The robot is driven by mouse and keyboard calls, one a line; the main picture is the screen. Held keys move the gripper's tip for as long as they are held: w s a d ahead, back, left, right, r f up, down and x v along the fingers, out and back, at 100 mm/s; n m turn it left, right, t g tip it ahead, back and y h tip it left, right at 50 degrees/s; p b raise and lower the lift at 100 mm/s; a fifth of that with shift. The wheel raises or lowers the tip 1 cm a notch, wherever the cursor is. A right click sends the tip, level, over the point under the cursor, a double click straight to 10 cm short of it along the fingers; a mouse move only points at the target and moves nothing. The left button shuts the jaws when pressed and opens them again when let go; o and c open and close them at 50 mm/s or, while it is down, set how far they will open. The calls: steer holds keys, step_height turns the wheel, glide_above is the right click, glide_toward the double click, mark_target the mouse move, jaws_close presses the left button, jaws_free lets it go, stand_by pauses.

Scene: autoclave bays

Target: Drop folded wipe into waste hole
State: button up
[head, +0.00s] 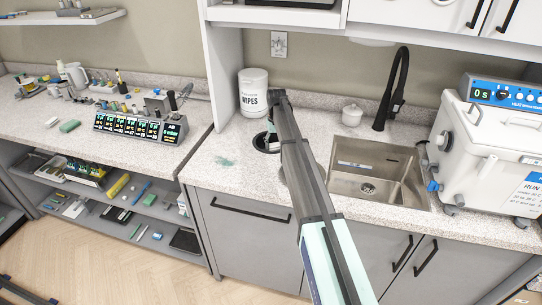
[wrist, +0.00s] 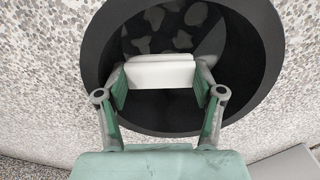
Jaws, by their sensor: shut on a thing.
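In the wrist view, the folded wipe (wrist: 160,72) is a small white block. My gripper (wrist: 160,82) is shut on it, with one green-padded finger at each end. The wipe and fingertips are in front of the round black waste hole (wrist: 262,85), within its rim outline; how far above or inside it they are I cannot tell. In the head view, the waste hole (head: 262,148) is a dark ring in the counter left of the sink. My gripper (head: 271,132) is over it, partly hidden by my arm. The wipe cannot be made out there.
A white wipes tub (head: 254,92) stands behind the hole. A greenish smear (head: 225,162) marks the counter in front. The sink (head: 372,172) with black tap (head: 393,90) and a white heat-bath unit (head: 490,150) are at right. Speckled counter (wrist: 40,70) surrounds the hole.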

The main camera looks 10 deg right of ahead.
steer(key=o, duration=0.8)
steer(key=shift+r, duration=0.1)
steer(key=shift+d+r, duration=0.1)
steer(key=shift+r, duration=0.15)
steer(key=r, duration=1.1)
steer(key=shift+a+r, duration=0.2)
steer(key=shift+a, duration=0.05)
